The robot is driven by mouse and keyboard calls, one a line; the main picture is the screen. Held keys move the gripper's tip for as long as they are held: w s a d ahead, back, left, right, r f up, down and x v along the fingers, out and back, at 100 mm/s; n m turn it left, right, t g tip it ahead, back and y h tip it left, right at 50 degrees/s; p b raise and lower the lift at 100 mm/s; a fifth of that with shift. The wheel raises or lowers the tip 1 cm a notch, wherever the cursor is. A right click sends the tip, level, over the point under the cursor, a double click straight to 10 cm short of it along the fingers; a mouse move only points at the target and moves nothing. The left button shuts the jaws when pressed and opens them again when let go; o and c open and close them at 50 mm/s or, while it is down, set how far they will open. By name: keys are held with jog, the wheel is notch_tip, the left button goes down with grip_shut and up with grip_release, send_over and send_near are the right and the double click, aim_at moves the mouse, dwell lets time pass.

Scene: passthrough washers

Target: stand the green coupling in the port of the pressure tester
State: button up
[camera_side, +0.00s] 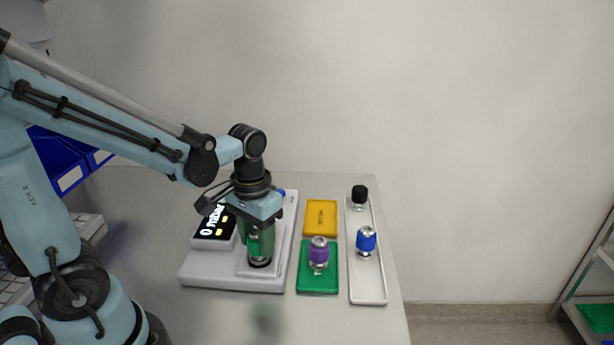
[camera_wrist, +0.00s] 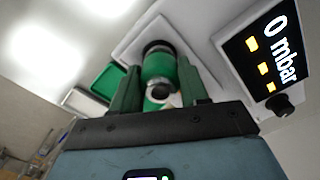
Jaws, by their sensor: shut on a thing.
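The pressure tester (camera_side: 205,277) is a pale grey box with a tilted display reading "0 mbar"; its display also shows in the wrist view (camera_wrist: 265,50). My gripper (camera_side: 259,247) is over the tester's right part, pointing down, with its green fingers shut on the green coupling (camera_wrist: 158,68). The coupling is upright between the fingers, largely hidden by them in the side view. Its far end is at the dark round port (camera_wrist: 156,46). I cannot tell whether it is seated in the port or just above it.
Right of the tester are a green plate (camera_side: 309,286) with a purple coupling (camera_side: 319,251), a yellow plate (camera_side: 320,218), and a long pale tray (camera_side: 368,292) holding a blue coupling (camera_side: 366,239) and a black-topped piece (camera_side: 359,195). Blue bins (camera_side: 62,163) stand at the left.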

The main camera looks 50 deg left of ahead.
jog(key=shift+f, duration=0.25)
dwell(0.4)
jog(key=o, duration=1.6)
jog(key=shift+r, duration=0.1)
jog(key=shift+r, duration=3.95)
jog(key=t, duration=0.1)
jog(key=d+m+t, duration=0.1)
jog(key=t, duration=0.1)
jog(key=shift+d+f+t, duration=0.3)
jog(key=shift+t, duration=0.1)
jog(key=shift+w+d+m+t, duration=0.2)
jog(key=shift+d+m+t, duration=0.15)
jog(key=shift+t, duration=0.5)
jog(key=shift+w+d+m+t, duration=0.2)
jog(key=shift+m+t, duration=0.15)
jog(key=shift+t, duration=0.5)
